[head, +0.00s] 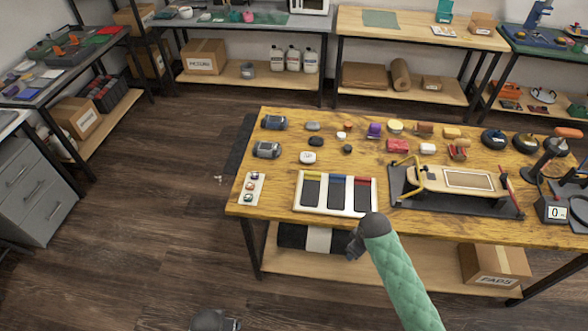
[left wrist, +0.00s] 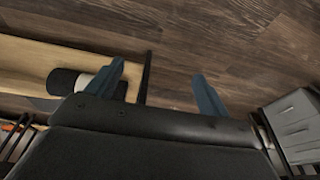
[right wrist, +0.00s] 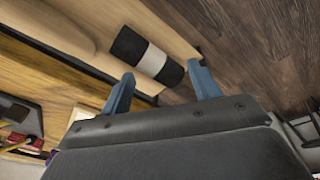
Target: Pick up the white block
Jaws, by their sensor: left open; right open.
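A small white block (head: 427,148) lies on the wooden workbench (head: 275,222), behind the long board in the dark tray. My right gripper (head: 354,245) is in front of the bench's front edge, low and well short of the block. Its two blue fingers are apart and empty in the right wrist view (right wrist: 161,74). My left gripper (head: 215,322) shows only in part at the bottom edge of the head view. Its fingers are apart and empty over the floor in the left wrist view (left wrist: 160,80). The block shows in neither wrist view.
A white tray with coloured compartments (head: 297,205) is near the front edge. A dark tray (head: 402,199) holds the long board (head: 430,180). A white round piece (head: 308,157) and several small items stand around. A black roll with a white band (head: 318,240) lies on the lower shelf.

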